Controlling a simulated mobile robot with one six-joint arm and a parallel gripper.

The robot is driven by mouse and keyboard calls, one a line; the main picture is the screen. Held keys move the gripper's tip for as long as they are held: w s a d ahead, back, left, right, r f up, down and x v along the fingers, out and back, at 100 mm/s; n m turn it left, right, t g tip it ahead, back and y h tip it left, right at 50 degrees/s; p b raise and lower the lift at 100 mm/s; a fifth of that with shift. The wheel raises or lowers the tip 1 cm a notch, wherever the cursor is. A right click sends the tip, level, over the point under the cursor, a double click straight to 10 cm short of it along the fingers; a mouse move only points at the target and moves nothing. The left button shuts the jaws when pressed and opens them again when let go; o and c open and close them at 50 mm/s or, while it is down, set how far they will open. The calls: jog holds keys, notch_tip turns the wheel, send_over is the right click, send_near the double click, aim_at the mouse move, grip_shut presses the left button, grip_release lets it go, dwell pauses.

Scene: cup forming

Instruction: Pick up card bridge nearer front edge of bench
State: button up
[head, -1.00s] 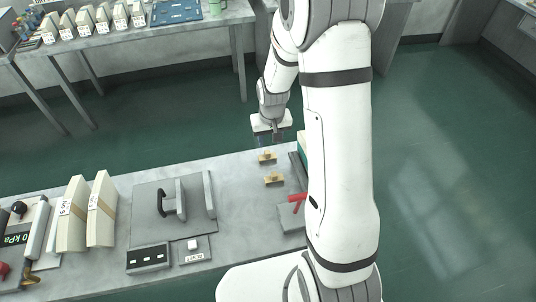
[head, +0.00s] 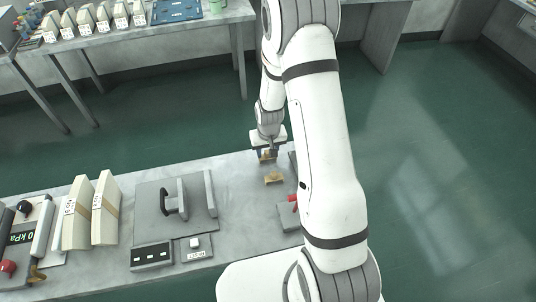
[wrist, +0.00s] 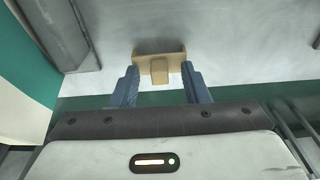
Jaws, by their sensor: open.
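Two small tan card bridges sit on the grey bench (head: 240,205). One bridge (head: 274,178) stands clear on the bench top. The other bridge (head: 267,156) is close to the bench's far edge in the head view, partly hidden by my gripper (head: 268,158). In the wrist view this bridge (wrist: 158,52) has a wide bar and a short middle block pointing toward my gripper. My gripper is open, with its two blue fingertips on either side of the middle block. I cannot tell whether they touch it.
A grey plate with a black-handled fixture (head: 172,205) stands left of the bridges. Beige card stacks (head: 105,210) stand farther left. Bare bench surrounds the clear bridge.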

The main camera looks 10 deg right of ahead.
jog(key=shift+c, duration=0.4)
grip_shut()
jog(key=shift+r, duration=0.1)
